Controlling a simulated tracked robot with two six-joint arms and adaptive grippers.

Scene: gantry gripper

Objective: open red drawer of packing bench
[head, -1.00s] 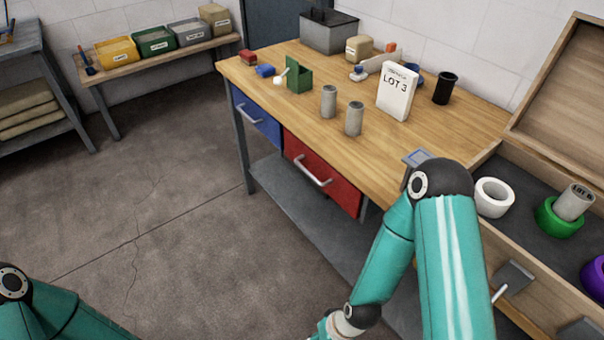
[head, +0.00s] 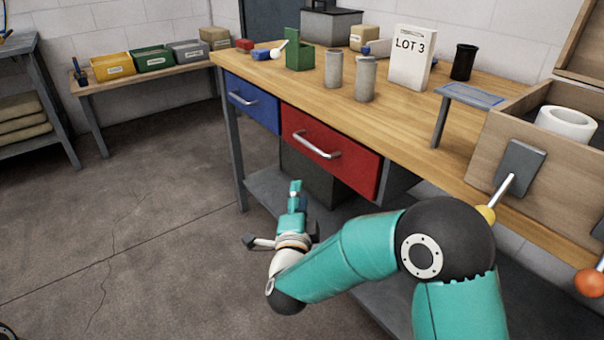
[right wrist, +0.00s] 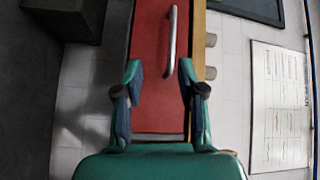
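The red drawer (head: 350,164) of the packing bench (head: 400,150) is closed, with a silver bar handle (head: 316,146) across its front. In the right wrist view the red front (right wrist: 150,60) fills the middle and the handle (right wrist: 171,40) runs lengthwise in the picture. My right gripper (head: 295,187) is in front of and below the drawer in the head view, apart from the handle. In the right wrist view its two fingers (right wrist: 160,72) are spread with nothing between them. The handle lies beyond the fingertips, nearer the right finger. My left gripper is not in view.
A blue drawer (head: 252,104) sits left of the red one. The bench top holds grey cylinders (head: 365,78), a LOT 3 box (head: 411,58) and a black cup (head: 463,62). A wooden crate (head: 520,135) stands at the right. The floor (head: 150,240) in front is clear.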

